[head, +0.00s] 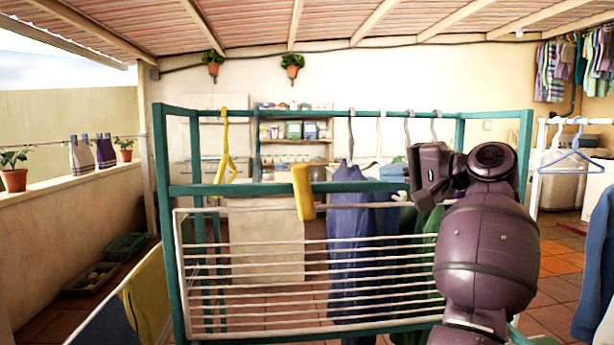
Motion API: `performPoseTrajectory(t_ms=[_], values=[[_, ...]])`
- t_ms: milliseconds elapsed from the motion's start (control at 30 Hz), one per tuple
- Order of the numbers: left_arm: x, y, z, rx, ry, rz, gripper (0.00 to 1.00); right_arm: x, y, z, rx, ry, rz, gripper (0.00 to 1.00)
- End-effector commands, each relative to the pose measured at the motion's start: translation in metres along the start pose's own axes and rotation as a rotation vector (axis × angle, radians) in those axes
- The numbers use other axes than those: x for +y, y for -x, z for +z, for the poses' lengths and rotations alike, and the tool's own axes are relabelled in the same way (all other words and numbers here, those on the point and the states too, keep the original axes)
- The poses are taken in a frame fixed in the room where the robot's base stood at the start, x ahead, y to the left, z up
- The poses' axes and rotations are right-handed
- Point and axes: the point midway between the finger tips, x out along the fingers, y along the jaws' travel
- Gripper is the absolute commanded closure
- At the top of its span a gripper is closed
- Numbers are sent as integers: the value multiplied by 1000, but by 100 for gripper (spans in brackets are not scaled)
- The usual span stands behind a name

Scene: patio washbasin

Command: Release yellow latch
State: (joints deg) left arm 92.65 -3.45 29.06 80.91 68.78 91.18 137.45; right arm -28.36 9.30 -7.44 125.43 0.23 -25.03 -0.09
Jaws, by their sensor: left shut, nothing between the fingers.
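The yellow latch (303,192) is a short upright block on the middle teal bar of the drying frame (250,188). Its lower end reaches the top edge of the white wire rack (200,262), which hangs below the bar. My left gripper (424,178) is to the right of the latch, at about bar height and clearly apart from it in the picture. It is shut and empty. Its dark arm hides part of the frame's right side. My right gripper is not in view.
A yellow hanger (225,160) hangs from the top rail left of the latch. Blue clothing (350,240) and green clothing (418,245) hang behind the rack. A blue hanger (572,155) is at the right. A low wall with potted plants runs along the left.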

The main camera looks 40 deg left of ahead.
Motion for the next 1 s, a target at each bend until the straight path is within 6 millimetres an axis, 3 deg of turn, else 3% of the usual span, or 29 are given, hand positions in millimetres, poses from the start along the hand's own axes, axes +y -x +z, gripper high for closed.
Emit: performPoseTrajectory(t_ms=[633,767,1000], values=[[2,1,0,6,-3,3,100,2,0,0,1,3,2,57],[1,-11,0,5,-3,3,100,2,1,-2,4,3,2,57],[0,-51,0,3,-2,2,100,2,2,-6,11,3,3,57]])
